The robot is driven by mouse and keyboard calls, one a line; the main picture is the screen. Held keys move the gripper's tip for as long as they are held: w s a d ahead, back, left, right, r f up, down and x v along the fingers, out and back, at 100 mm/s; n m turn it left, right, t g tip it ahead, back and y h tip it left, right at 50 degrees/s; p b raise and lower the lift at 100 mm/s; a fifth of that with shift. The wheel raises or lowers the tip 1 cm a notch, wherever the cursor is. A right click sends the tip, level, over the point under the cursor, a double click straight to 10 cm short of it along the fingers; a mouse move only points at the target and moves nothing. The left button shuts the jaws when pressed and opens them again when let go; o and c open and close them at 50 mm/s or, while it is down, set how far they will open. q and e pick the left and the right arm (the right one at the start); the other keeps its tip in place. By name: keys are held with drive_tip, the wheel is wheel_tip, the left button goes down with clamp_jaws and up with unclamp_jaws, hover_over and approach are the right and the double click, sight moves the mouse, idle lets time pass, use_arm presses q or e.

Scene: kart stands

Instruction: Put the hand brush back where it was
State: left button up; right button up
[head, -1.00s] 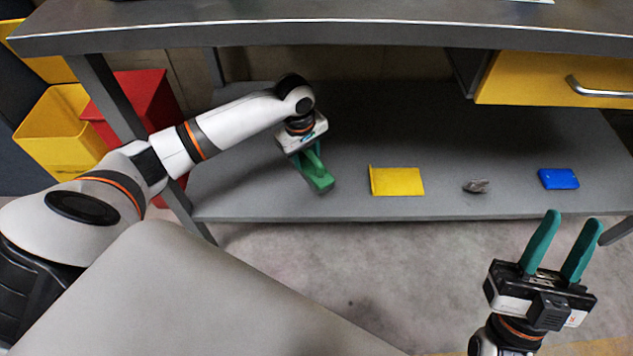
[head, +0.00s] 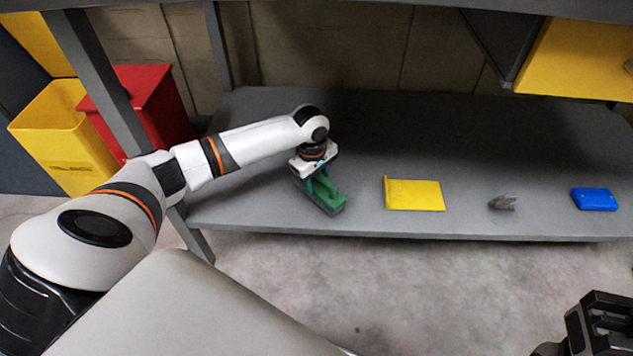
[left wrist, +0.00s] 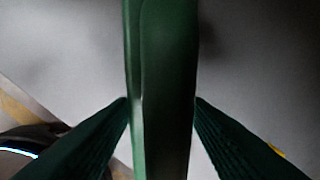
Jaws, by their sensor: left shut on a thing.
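The green hand brush (head: 328,195) is at the left part of the lower grey shelf (head: 460,222), near its front edge. My left gripper (head: 314,180) is shut on the brush from above. In the left wrist view the brush (left wrist: 165,80) stands as a dark green bar between the two fingers. The bristle end is at or just above the shelf; I cannot tell if it touches.
On the shelf to the right lie a yellow dustpan-like piece (head: 415,195), a small grey object (head: 502,203) and a blue box (head: 594,199). A yellow bin (head: 65,145) and a red bin (head: 150,110) stand left of the shelf leg. A yellow drawer (head: 580,60) hangs above right.

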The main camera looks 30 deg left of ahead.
idle(0.3)
use_arm(q)
drive_tip(key=o, duration=1.1)
drive_tip(key=shift+f, duration=0.1)
drive_tip(key=shift+o, duration=0.2)
